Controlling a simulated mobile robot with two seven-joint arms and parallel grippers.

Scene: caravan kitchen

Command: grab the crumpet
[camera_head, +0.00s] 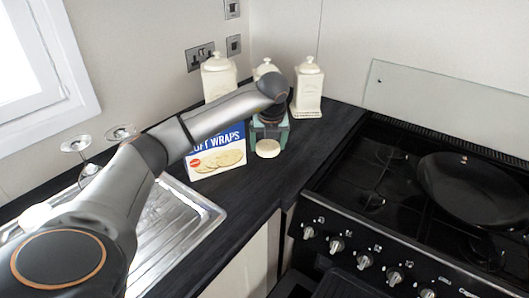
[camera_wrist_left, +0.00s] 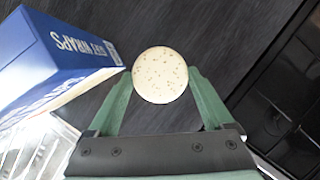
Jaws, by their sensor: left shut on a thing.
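The crumpet (camera_wrist_left: 160,76) is a round, pale cream disc with small brown specks. It sits between the green fingers of my left gripper (camera_wrist_left: 160,84), which is shut on it, one finger at each side. In the head view the crumpet (camera_head: 267,149) shows just below my left gripper (camera_head: 269,139), over the dark worktop (camera_head: 250,195). I cannot tell whether it touches the worktop. My right gripper is not in view.
A blue and white wraps box (camera_head: 217,152) stands close to the left of the gripper. Cream canisters (camera_head: 308,88) stand behind. The hob with a black pan (camera_head: 470,190) is at the right. A metal sink (camera_head: 180,222) and glasses (camera_head: 76,145) are at the left.

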